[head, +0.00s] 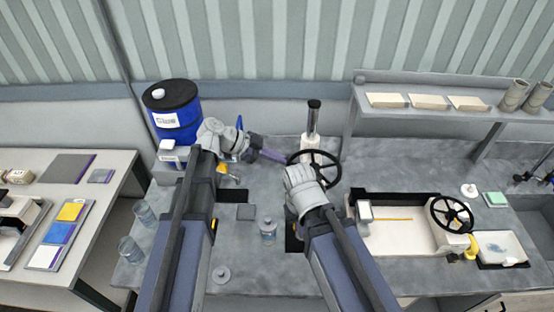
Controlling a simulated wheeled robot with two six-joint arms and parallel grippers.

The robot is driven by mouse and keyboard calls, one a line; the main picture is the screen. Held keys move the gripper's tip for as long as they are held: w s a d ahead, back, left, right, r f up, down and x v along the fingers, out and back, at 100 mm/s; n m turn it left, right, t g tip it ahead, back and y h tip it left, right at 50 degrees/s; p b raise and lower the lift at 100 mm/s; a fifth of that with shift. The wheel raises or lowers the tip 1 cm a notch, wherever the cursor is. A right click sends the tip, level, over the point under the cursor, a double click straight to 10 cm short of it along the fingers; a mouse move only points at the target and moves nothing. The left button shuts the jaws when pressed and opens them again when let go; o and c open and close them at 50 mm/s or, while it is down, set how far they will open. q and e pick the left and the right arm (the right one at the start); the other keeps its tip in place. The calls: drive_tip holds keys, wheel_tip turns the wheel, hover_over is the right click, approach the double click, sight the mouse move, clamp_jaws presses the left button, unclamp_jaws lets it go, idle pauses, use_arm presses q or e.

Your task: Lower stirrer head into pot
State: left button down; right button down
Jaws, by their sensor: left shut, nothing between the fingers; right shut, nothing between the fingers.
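A stand with an upright pale post and black cap (313,115) rises at the back middle of the bench. A black handwheel (331,168) is on its near side. This looks like the stirrer stand; I cannot make out the stirrer head or a pot, and my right arm covers the area below the wheel. My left gripper (282,157) is shut and empty, its tips close to the wheel's left rim; I cannot tell if they touch. My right gripper (296,178) is just below and left of the wheel, its fingers mostly hidden by its wrist.
A blue drum (186,124) with a black lid stands at the back left. A white machine (395,238) with a second handwheel (452,215) is at right. Glass jars (130,249) stand at the left bench edge. A shelf (425,84) is behind.

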use_arm(q)
drive_tip(key=shift+f, duration=0.2)
use_arm(e)
drive_tip(key=shift+f, duration=0.15)
